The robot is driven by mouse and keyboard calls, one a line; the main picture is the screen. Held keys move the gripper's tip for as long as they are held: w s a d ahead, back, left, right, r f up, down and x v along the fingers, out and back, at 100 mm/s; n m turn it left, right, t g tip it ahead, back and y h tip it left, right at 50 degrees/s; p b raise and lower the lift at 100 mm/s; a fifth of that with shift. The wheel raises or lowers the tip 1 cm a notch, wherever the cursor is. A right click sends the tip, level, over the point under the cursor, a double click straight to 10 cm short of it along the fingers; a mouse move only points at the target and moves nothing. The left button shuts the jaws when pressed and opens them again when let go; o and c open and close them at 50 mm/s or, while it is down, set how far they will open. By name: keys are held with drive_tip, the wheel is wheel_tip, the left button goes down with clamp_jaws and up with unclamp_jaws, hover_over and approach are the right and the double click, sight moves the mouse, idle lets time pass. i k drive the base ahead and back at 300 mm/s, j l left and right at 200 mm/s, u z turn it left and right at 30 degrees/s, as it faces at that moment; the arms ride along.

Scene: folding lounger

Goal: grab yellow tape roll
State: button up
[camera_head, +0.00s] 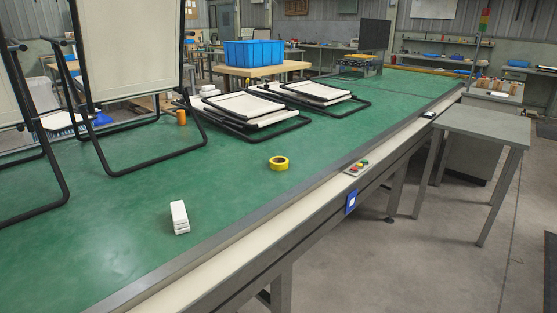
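The yellow tape roll (278,163) lies flat on the green table top (230,200), right of the picture's middle line and near the table's grey front edge. Its dark centre hole faces up. Nothing touches it and nothing covers it. My gripper is not in view.
A white block or stack (179,217) sits nearer, to the left. Folded loungers (255,108) lie behind the roll. A black-framed lounger (128,70) stands at left, beside an orange cylinder (181,117). A button panel (357,167) is on the front rail. Green surface around the roll is clear.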

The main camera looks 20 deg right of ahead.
sight(277, 162)
drive_tip(key=i+l+u, duration=0.35)
drive_tip(key=l+u, duration=0.15)
drive_tip(key=l, duration=1.65)
drive_tip(key=l+u, duration=0.45)
drive_tip(key=l, duration=1.75)
